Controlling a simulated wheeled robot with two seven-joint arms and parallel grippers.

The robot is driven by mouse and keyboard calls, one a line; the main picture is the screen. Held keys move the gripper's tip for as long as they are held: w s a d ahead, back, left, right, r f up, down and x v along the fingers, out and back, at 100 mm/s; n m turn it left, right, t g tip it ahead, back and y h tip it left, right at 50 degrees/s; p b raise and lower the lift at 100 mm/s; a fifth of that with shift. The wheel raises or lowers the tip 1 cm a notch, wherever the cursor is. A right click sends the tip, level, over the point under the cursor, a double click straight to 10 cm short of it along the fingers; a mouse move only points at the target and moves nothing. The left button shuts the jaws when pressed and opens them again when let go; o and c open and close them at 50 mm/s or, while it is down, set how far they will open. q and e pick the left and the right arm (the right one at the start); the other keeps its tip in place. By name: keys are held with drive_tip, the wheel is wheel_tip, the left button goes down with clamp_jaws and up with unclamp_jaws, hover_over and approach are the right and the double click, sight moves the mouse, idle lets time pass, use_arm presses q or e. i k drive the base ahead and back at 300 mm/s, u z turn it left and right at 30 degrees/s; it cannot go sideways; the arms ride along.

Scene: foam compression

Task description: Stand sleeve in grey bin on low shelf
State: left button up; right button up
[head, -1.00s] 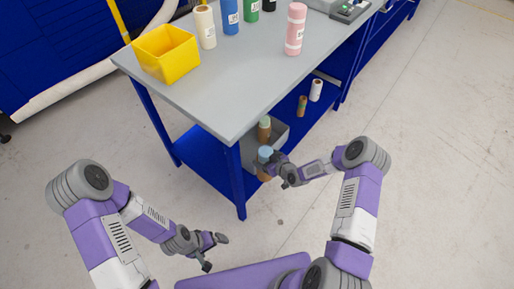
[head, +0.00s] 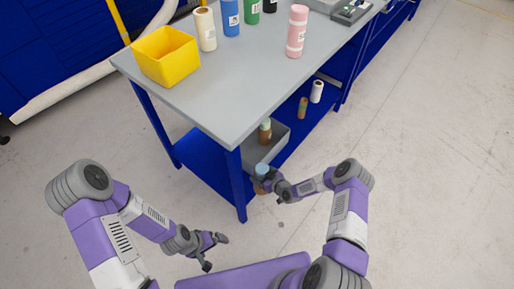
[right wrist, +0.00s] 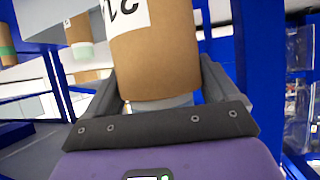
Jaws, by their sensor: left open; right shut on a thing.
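My right gripper (head: 266,181) is shut on a brown cardboard sleeve with a light blue top end (head: 262,169). It holds the sleeve roughly upright at the near edge of the low shelf. In the right wrist view the held sleeve (right wrist: 155,62) fills the jaws and shows a white label. The grey bin (head: 281,140) stands on the low shelf just beyond the held sleeve. Another brown sleeve with a greenish top (head: 265,133) stands in the bin.
A table leg (head: 235,186) stands close left of the right gripper. The grey tabletop (head: 215,100) overhangs the shelf. A small brown roll (head: 302,108) and a white roll (head: 317,92) stand farther along the shelf. A yellow bin (head: 166,56) and several bottle-like rolls stand on top.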

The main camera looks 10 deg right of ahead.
sight(250, 156)
drive_tip(key=i, duration=0.95)
